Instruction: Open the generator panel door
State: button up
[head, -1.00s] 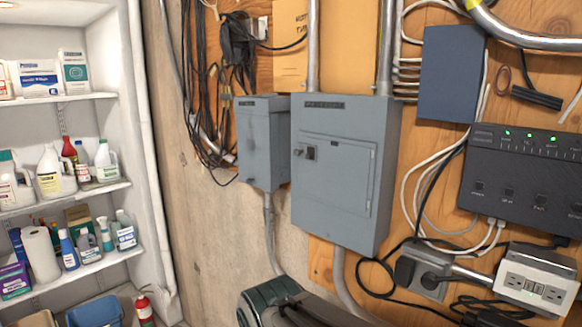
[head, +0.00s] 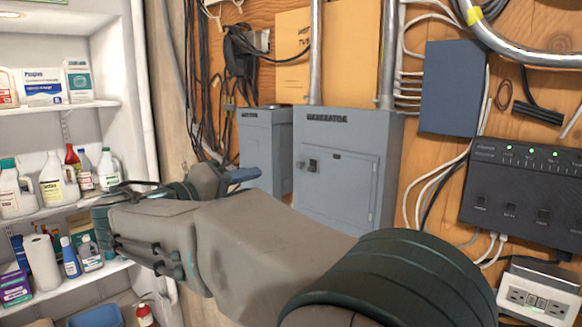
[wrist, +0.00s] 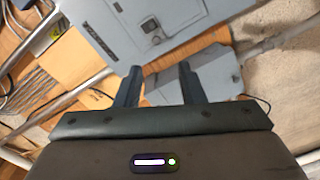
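The generator panel (head: 398,150) is a grey box on the wooden wall, labelled GENERATOR. Its door (head: 345,185) is shut, with a small dark latch (head: 311,161) at its upper left. My arm hides the panel's lower part. The panel door (wrist: 178,12) and latch (wrist: 150,28) also show at the top of the wrist view, appearing rotated. My gripper (wrist: 158,72) is open and empty, its two dark fingers apart and short of the panel. In the head view my gripper (head: 245,175) is in front of the smaller grey box, left of the door.
The smaller grey box (head: 262,135) hangs just left of the panel. Shelves with bottles (head: 85,105) stand at the left. A blue-grey box (head: 452,88), a black device (head: 525,190) and cables are at the right. Metal conduits (head: 315,55) rise above the panel.

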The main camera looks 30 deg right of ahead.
aim_at(298, 166)
jog(key=p+x, duration=0.1)
jog(key=x, duration=0.3)
jog(key=p+x, duration=0.1)
jog(key=x, duration=0.4)
jog(key=p+x, duration=0.2)
jog(key=x, duration=0.2)
jog(key=shift+w+d+r, duration=0.2)
jog(key=shift+d+r, duration=0.05)
jog(key=shift+r, duration=0.1)
grip_shut()
